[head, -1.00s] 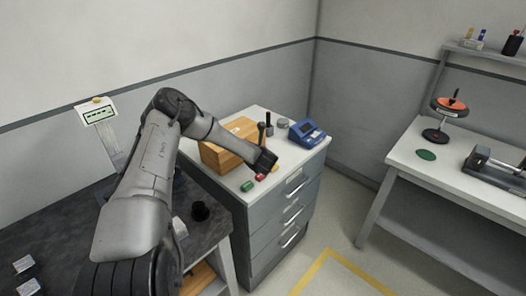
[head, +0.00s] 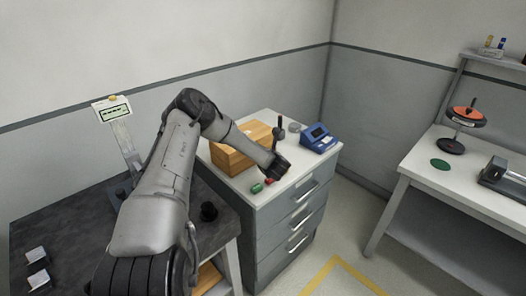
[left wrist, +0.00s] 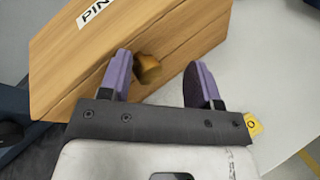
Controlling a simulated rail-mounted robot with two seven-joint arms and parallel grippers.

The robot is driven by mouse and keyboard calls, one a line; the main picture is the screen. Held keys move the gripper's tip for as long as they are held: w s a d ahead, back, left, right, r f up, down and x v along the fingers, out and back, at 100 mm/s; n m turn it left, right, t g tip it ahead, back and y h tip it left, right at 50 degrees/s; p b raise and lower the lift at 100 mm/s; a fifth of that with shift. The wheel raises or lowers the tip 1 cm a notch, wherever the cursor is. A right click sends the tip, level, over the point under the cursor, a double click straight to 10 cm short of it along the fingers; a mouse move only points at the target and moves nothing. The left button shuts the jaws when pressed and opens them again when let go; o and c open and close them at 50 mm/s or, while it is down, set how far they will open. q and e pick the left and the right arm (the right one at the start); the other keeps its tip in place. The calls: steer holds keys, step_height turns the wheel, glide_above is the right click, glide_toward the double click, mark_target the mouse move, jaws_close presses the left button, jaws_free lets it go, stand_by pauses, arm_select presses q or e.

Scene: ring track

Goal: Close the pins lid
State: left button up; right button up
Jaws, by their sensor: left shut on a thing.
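The wooden pins box (head: 229,159) stands on the white top of a drawer cabinet, and its lid (left wrist: 128,22) with a "PIN" label fills the upper left of the left wrist view. My left gripper (head: 280,168) is at the front of the box. A thin seam crosses the box front; I cannot tell whether the lid is fully down. My right gripper is out of view.
Green (head: 257,188) and red (head: 269,181) pieces lie in front of the box. A yellow piece (left wrist: 254,125) shows near the gripper. Another table (head: 440,180) is at right.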

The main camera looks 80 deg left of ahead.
arm_select(q)
steer(key=shift+s+d+f, duration=0.2)
steer(key=shift+s+f, duration=0.05)
steer(key=shift+f, duration=0.25)
steer(key=shift+d+r, duration=0.15)
steer(key=shift+r, duration=0.1)
steer(key=p+v, duration=0.1)
steer(key=v, duration=1.2)
steer(key=shift+w+r, duration=0.35)
steer(key=shift+r, duration=0.05)
